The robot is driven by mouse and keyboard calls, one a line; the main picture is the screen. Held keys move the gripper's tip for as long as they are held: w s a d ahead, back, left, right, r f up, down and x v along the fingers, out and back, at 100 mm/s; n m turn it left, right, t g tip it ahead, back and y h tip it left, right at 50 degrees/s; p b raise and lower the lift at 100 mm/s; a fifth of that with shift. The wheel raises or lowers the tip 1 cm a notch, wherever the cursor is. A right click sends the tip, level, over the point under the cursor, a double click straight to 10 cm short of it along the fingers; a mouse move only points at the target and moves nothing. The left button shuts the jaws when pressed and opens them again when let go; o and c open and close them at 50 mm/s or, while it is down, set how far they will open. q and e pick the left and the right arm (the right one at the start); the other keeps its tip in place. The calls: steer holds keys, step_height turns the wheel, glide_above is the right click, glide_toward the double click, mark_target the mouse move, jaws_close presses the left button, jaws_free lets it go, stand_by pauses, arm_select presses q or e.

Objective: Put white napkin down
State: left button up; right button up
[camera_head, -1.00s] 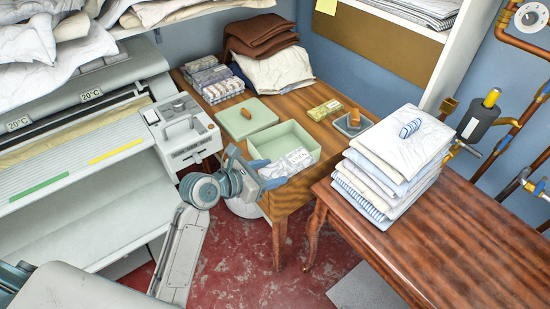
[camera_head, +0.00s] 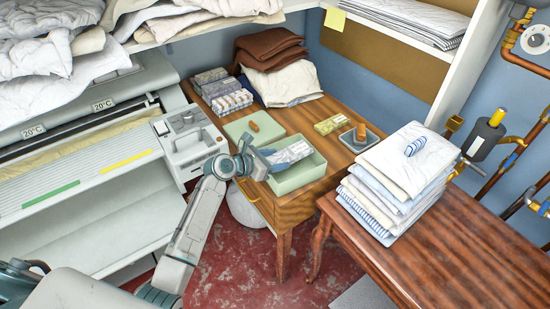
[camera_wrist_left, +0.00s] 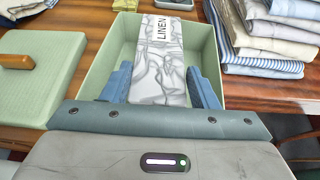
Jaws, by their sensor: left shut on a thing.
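A white, grey-veined napkin packet (camera_head: 288,152) with a LINEN label is at the open green box (camera_head: 290,182) on the wooden table. The packet fills the middle of the left wrist view (camera_wrist_left: 158,65), label end away from me. My left gripper (camera_head: 262,163) is shut on it, with blue fingers on both sides. The packet lies lengthwise over the box opening, and its far end reaches the far wall of the box. I cannot tell whether it touches the box floor. The box walls show around it (camera_wrist_left: 98,72). My right gripper is not in view.
A green lid with a wooden knob (camera_head: 240,130) lies left of the box. A stack of folded linen (camera_head: 395,185) stands on the right table. Patterned packs (camera_head: 222,90) and brown cloths (camera_head: 270,48) sit behind. The ironer (camera_head: 90,140) is left.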

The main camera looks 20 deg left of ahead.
arm_select(q)
steer(key=shift+f, duration=0.25)
steer(key=shift+f, duration=0.35)
steer(key=o, duration=0.9)
steer(key=shift+c, duration=0.2)
steer(key=shift+o, duration=0.6)
steer(key=shift+r, duration=0.35)
steer(key=b+v, duration=0.1)
steer(key=v, duration=1.1)
steer(key=shift+r, duration=0.2)
